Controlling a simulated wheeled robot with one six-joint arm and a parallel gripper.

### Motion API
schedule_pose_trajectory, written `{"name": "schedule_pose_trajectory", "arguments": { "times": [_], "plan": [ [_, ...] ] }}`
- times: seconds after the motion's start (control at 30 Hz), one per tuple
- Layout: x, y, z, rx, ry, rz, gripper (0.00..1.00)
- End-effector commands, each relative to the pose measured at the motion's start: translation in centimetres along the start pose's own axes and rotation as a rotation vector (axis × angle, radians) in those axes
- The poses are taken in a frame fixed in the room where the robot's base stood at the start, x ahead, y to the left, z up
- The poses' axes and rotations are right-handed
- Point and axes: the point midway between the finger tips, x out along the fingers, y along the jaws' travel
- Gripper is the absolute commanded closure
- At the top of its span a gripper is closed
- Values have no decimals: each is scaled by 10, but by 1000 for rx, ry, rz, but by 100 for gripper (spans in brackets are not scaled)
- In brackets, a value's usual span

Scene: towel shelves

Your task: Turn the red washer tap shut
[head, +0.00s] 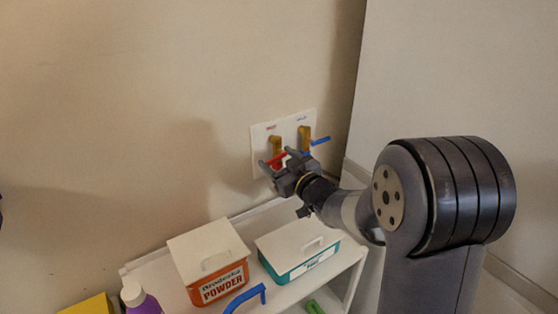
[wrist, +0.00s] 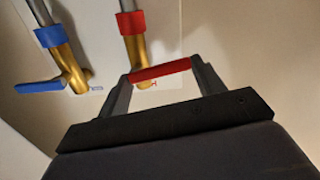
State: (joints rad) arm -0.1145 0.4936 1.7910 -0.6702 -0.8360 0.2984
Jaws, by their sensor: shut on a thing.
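The red washer tap is a brass tap (head: 277,144) on a white wall plate, with a red lever (wrist: 163,70) and a red collar (wrist: 131,22) in the wrist view. The lever sticks out sideways from the tap body, across the pipe's line. My gripper (head: 278,160) is at the tap in the head view, partly covering the lever. In the wrist view my gripper (wrist: 163,77) has the red lever between its two fingers, shut on it along its length. The join of lever and tap body is close to one finger.
A blue-lever tap (head: 304,137) is just right of the red one, its blue lever (head: 320,141) pointing sideways. Below stands a white shelf (head: 338,283) with an orange powder box (head: 212,270), a teal box (head: 298,256) and a purple bottle (head: 143,302).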

Motion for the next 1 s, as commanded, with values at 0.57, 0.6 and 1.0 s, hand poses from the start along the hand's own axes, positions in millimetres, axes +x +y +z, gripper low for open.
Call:
{"name": "schedule_pose_trajectory", "arguments": {
  "times": [0.57,0.6,1.0],
  "plan": [
    [0,1,-5,208,-1,-2,58],
    [0,1,-5,208,-1,-2,58],
    [0,1,-5,206,-1,-1,15]
  ]
}}
